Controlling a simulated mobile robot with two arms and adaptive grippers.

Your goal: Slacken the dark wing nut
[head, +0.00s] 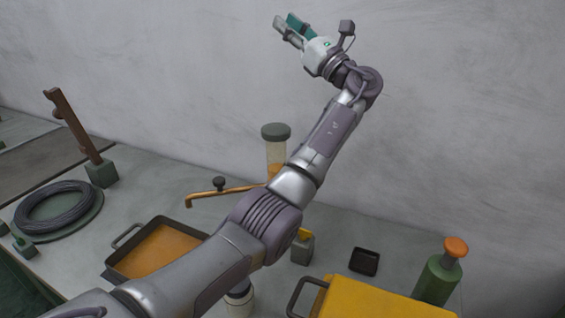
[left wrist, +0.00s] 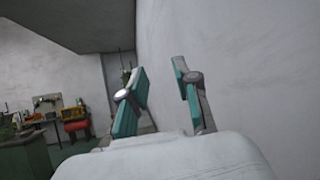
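A small dark knob (head: 220,183), which looks like the wing nut, sits on top of a thin orange arm (head: 235,190). The orange arm runs left from a clear-walled container with a dark lid (head: 275,132). My left gripper (head: 285,23) is raised high against the wall, far above the knob and to its right. Its two teal-padded fingers are apart with nothing between them, as the left wrist view (left wrist: 160,85) also shows. My left forearm hides part of the container's base. My right gripper is in neither view.
An orange-bottomed tray (head: 155,250), a cable coil (head: 58,207) and a brown upright lever (head: 75,128) stand left. A yellow case (head: 385,300), a green bottle (head: 437,280) and a small black tray (head: 364,262) stand right. The wall (head: 450,110) closes the back.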

